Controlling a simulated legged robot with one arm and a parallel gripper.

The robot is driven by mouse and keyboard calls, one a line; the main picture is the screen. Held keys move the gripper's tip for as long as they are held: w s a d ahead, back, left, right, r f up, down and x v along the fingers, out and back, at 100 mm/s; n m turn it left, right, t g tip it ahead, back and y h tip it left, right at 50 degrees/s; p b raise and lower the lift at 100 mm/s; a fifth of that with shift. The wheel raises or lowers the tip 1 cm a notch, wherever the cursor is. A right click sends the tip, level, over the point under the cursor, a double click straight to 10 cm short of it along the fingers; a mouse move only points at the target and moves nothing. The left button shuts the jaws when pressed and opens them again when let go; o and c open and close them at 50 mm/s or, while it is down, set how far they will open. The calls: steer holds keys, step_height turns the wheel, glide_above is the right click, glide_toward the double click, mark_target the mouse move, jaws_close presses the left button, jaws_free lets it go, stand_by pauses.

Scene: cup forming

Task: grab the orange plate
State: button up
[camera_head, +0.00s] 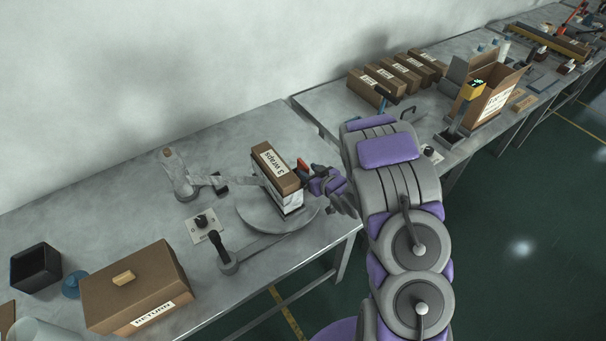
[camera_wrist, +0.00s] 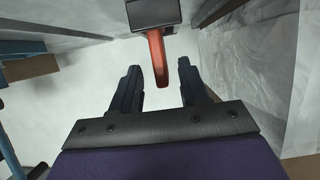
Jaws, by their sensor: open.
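The orange plate (camera_wrist: 156,50) is a narrow, curved orange-red strip in the wrist view, joined at its top to a dark grey block (camera_wrist: 153,14). In the head view it is a small orange piece (camera_head: 303,163) beside a brown box (camera_head: 276,168) labelled "3 wraps". My gripper (camera_head: 318,178) is at the right side of that box. In the wrist view my gripper (camera_wrist: 158,78) is open, with one dark finger on each side of the plate's lower end. Gaps show between the plate and both fingers. Exact depth cannot be told.
The box stands on a round grey turntable (camera_head: 249,217) on the metal table. A lever with a black knob (camera_head: 215,238) and a hinged arm (camera_head: 180,175) are nearby. A "RETURN" box (camera_head: 137,284) is at lower left. Several brown boxes (camera_head: 399,75) stand on the far table.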

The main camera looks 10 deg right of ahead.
mark_target(300, 166)
steer(key=shift+b+x, duration=0.7)
steer(key=shift+x, duration=2.35)
steer(key=shift+r, duration=0.2)
steer(key=shift+c, duration=0.4)
jaws_close()
